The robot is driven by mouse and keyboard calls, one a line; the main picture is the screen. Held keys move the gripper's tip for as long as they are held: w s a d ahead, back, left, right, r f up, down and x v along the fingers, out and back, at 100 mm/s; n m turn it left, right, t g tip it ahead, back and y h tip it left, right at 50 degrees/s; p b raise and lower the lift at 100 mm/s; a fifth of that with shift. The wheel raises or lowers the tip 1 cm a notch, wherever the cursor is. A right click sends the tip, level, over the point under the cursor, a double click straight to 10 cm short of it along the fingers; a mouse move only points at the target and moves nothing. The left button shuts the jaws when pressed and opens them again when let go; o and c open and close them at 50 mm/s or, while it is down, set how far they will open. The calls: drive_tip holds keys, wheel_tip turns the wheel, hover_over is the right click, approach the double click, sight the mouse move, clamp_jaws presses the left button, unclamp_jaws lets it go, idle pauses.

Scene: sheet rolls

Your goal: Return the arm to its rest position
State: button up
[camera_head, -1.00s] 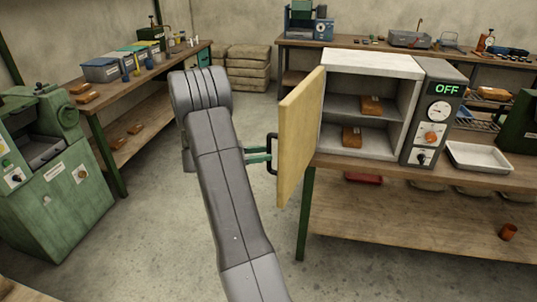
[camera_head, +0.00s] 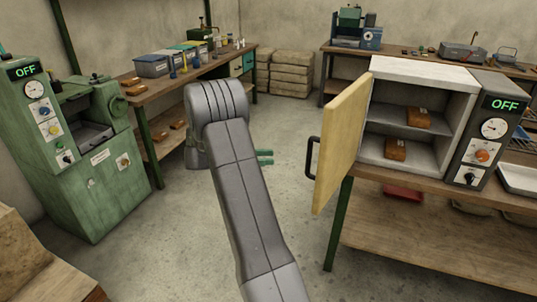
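My arm rises from the bottom of the head view and bends near the middle. My gripper (camera_head: 264,157) pokes out to the right from behind the arm, its two green fingers apart with nothing seen between them. Its base is hidden behind the arm. The gripper is to the left of the open oven door's handle (camera_head: 312,158), clear of it.
The oven (camera_head: 420,66) stands on the right bench with its yellowish door (camera_head: 342,145) swung open. Two brown packages (camera_head: 418,117) (camera_head: 395,149) lie inside on separate levels. A green machine (camera_head: 95,185) stands at left. The floor (camera_head: 290,225) between is clear.

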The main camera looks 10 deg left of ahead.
drive_tip(key=p, duration=0.2)
hover_over(307, 173)
drive_tip(key=shift+w, duration=0.45)
drive_tip(key=shift+d, duration=0.1)
